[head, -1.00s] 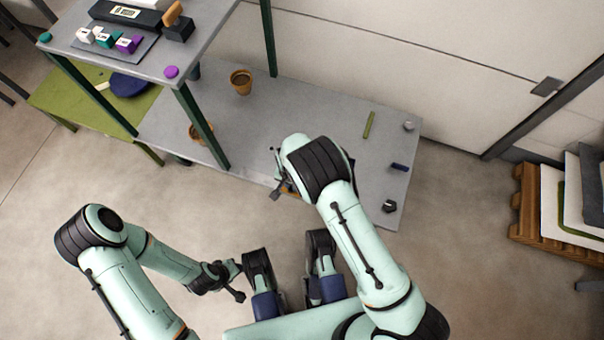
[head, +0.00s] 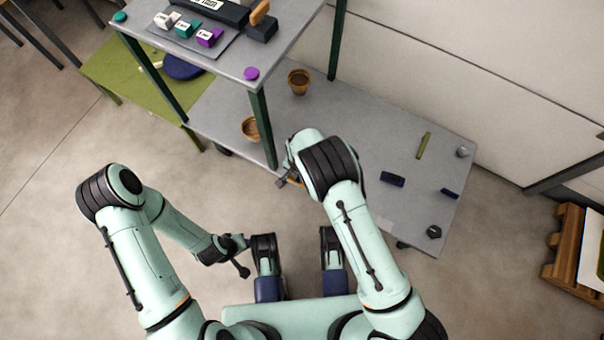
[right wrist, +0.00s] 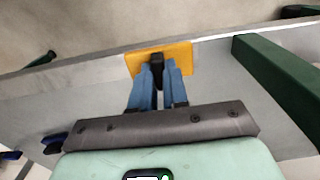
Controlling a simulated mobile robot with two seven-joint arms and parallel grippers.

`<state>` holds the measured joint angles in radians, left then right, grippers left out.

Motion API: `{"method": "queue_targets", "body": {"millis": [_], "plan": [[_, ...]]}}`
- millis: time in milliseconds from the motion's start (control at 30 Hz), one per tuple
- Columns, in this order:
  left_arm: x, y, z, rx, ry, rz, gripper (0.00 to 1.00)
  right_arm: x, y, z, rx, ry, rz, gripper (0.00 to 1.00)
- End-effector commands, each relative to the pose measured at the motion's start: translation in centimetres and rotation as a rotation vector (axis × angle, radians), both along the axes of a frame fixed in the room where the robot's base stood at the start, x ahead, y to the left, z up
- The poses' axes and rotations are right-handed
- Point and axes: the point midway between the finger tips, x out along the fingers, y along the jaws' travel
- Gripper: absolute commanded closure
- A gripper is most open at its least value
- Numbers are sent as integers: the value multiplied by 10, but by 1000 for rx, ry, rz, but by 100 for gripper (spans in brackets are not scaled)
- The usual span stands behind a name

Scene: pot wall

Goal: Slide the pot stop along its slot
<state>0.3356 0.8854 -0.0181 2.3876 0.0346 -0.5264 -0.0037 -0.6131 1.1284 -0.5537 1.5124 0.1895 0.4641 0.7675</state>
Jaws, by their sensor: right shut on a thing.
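The pot stop appears as a flat orange-yellow plate (right wrist: 183,54) with a black grip (right wrist: 156,72) at the front edge of the grey bench. My right gripper (right wrist: 158,68) is shut on the black grip, its blue fingers on either side. In the head view my right gripper (head: 288,178) is at the bench front, just right of a green post, partly hidden by my own arm. The slot cannot be made out. Two terracotta pots, one farther back (head: 298,82) and one nearer (head: 250,128), stand on the bench. My left gripper (head: 236,246) is over the floor, away from the bench.
The green post (right wrist: 280,70) stands close beside the plate. An upper shelf (head: 230,60) covers the bench's left part. A dark blue block (head: 392,180), a green bar (head: 423,145) and small items lie on the right. A wooden pallet (head: 570,255) stands at far right.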

Motion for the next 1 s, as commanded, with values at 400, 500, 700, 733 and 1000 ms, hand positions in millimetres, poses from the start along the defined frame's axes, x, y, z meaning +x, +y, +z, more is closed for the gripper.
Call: {"method": "queue_targets", "body": {"millis": [400, 500, 700, 733, 1000], "plan": [[-1, 0, -1, 0, 5, 0, 57, 3, 5, 1, 6, -7, 1, 100], [-1, 0, -1, 0, 5, 0, 57, 3, 5, 1, 7, -7, 1, 73], [-1, 0, -1, -1, 3, 0, 57, 2, 3, 0, 4, -4, 0, 60], [-1, 0, -1, -1, 3, 0, 57, 2, 3, 0, 4, -4, 0, 60], [7, -1, 8, 1, -25, -1, 57, 2, 3, 17, 4, -4, 0, 60]]}}
